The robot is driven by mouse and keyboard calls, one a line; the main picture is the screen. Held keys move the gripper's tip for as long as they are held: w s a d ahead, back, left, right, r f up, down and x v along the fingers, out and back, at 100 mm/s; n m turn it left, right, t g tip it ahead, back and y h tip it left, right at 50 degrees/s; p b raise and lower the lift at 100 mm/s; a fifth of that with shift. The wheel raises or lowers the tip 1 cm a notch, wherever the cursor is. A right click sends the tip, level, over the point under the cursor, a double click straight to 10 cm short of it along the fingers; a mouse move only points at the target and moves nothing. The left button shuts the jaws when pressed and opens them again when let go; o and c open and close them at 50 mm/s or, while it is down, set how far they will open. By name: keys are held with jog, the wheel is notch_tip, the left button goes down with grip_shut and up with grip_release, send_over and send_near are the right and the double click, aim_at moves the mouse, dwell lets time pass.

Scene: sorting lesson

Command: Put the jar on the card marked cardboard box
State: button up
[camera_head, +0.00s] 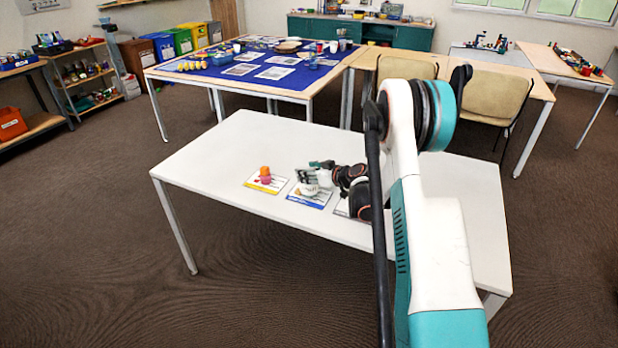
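My gripper (322,172) is low over the white table (215,160), above a blue-edged card (318,201). A small whitish thing (308,189) shows at that card, under or between the fingers; I cannot tell whether it is held or whether it is the jar. A yellow-edged card (252,183) lies to the left, with a small orange and pink thing (265,175) standing on it. A third card (341,208) shows partly to the right, mostly hidden by my arm. The card markings are too small to read. The finger opening is too small to make out.
The left part of the white table is clear. My arm hides much of its right part. Behind stands a table with a blue cloth (225,78) bearing papers and cups. Tan chairs (492,95) stand behind on the right. Coloured bins (160,47) and shelves line the left.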

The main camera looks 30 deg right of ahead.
jog(key=shift+f, duration=0.45)
jog(key=shift+f, duration=0.2)
jog(key=o, duration=1.3)
jog(key=shift+c, duration=0.2)
jog(key=shift+r, duration=0.15)
jog(key=shift+s+d+r, duration=0.1)
jog(key=shift+s+r, duration=0.1)
jog(key=p+v, duration=0.3)
jog(key=v, duration=0.8)
jog(key=shift+s, duration=0.3)
